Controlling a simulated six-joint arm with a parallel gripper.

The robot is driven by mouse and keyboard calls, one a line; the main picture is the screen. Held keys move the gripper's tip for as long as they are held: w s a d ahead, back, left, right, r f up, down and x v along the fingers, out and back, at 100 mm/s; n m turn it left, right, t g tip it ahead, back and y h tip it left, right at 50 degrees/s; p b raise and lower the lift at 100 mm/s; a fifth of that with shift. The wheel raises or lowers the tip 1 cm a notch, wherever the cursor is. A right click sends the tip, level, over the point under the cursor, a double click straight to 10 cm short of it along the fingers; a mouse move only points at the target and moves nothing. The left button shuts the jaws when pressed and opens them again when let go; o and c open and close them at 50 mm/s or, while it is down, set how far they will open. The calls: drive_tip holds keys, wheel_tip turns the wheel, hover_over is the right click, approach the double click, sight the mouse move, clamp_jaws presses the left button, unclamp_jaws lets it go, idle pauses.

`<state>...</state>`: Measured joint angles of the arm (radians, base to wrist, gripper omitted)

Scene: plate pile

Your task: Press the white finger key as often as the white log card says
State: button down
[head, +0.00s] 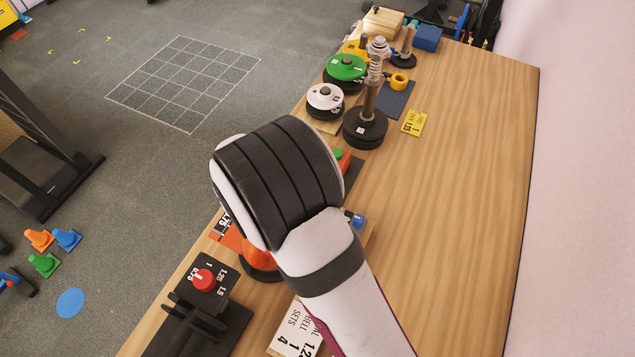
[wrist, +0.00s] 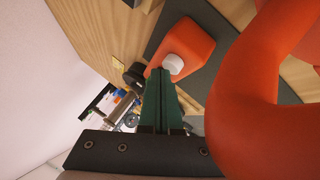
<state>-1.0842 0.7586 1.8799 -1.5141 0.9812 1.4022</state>
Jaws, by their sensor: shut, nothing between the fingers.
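The white finger key (wrist: 173,63) is a round button on an orange-red block (wrist: 187,45) in the wrist view. My gripper (wrist: 162,76) is shut and empty, its dark green fingers pointing at the key. The fingertips appear right at the key's near edge; I cannot tell whether they touch it or whether it is pressed down. In the head view my arm hides the white key and the fingers. A white card (head: 296,332) with dark print lies at the bottom of the head view; "BELL", "SETS", "1" and "4" show, and my arm covers part of it.
A large orange curved handle (wrist: 232,95) stands close beside my fingers. A black box with a red button (head: 203,280) is at the table's left front. Weight plates (head: 325,97), a spring post (head: 377,75) and a yellow card (head: 413,122) stand farther back. The table's right side is clear.

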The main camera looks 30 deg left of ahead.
drive_tip(key=shift+s+d+f, duration=0.1)
drive_tip(key=shift+s+f, duration=0.05)
drive_tip(key=shift+f, duration=0.7)
idle(0.7)
drive_tip(key=shift+r, duration=1.2)
drive_tip(key=shift+r, duration=2.55)
wheel_tip(320, 180, up, 4)
drive_tip(key=shift+r, duration=0.1)
idle(0.3)
